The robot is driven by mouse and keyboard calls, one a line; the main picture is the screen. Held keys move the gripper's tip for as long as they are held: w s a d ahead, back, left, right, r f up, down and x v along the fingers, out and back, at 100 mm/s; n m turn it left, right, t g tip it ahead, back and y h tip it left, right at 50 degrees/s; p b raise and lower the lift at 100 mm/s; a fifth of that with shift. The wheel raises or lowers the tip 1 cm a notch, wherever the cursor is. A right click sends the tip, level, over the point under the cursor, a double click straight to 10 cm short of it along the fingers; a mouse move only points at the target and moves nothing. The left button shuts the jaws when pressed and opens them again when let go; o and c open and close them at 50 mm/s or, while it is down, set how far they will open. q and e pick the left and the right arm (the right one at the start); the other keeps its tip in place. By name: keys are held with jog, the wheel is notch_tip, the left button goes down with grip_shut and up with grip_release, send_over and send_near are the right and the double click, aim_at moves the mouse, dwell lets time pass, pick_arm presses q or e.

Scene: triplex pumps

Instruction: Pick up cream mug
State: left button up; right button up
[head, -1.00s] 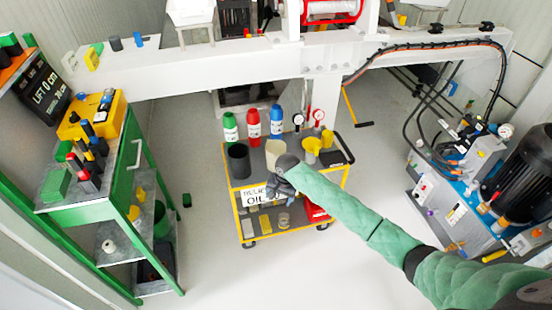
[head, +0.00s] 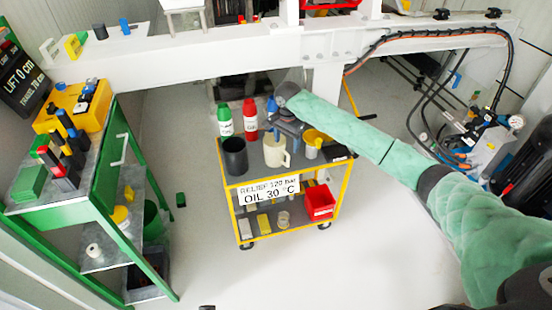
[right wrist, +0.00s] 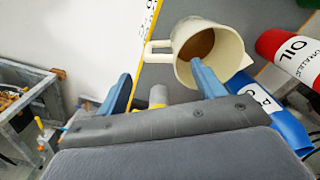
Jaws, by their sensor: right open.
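My right gripper (head: 285,120) is open and empty, just behind and above the mug in the head view. In the right wrist view my gripper's (right wrist: 161,77) right finger overlaps the mug's near rim; I cannot tell whether they touch. The left gripper is not in view.
On the cart (head: 238,183), a dark cup (head: 235,157) stands left of the mug, with a green bottle (head: 225,121) and a red bottle (head: 250,120) behind. A white beam (head: 200,65) crosses behind.

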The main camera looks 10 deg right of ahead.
aim_at(284, 164)
jog(key=shift+f, duration=0.6)
jog(key=shift+s+a+f+p, duration=0.1)
jog(key=shift+a+f+p, duration=0.1)
jog(key=shift+f, duration=1.75)
jog(key=shift+s+a+f+p, duration=0.1)
jog(key=shift+a+f, duration=0.1)
jog(key=shift+f, duration=1.75)
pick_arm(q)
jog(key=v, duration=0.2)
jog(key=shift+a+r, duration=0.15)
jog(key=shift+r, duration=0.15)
pick_arm(e)
jog(key=c, duration=1.3)
